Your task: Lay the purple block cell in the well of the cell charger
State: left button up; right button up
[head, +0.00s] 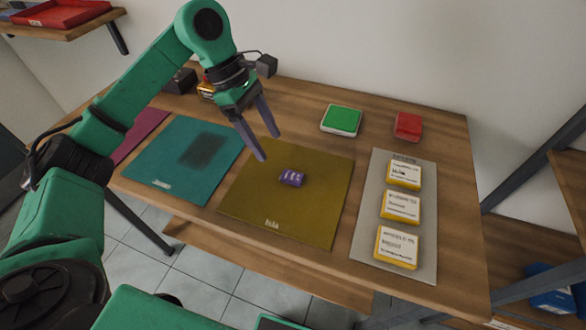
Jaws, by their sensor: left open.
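The purple block cell (291,179) lies on the olive-yellow mat (312,218) near the middle of the table, with light marks on its face. My left gripper (270,147) is open and empty, fingers pointing down, above and a little left of the purple cell and apart from it. I cannot make out the cell charger or its well for sure. A dark box (181,81) stands at the back left, partly hidden by my left arm. My right gripper is not in view.
A yellow-and-dark object (207,89) stands behind my left arm. A green-topped block (341,120) and a red block (408,126) stand at the back. Three yellow-and-white boxes (401,206) sit on a grey mat (366,245). The teal mat (160,175) is bare.

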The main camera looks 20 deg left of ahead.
aim_at(287, 174)
pick_arm(q)
jog(key=p+x, duration=0.1)
jog(key=x, duration=0.2)
jog(key=shift+d+f, duration=0.2)
jog(key=shift+f, duration=0.1)
jog(key=p+x, duration=0.2)
jog(key=x, duration=0.3)
jog(key=shift+w+f+p, duration=0.15)
jog(key=shift+w+p, duration=0.2)
jog(key=shift+p, duration=0.05)
jog(key=shift+d+f, duration=0.15)
jog(key=shift+f, duration=0.25)
jog(key=c, duration=1)
grip_shut()
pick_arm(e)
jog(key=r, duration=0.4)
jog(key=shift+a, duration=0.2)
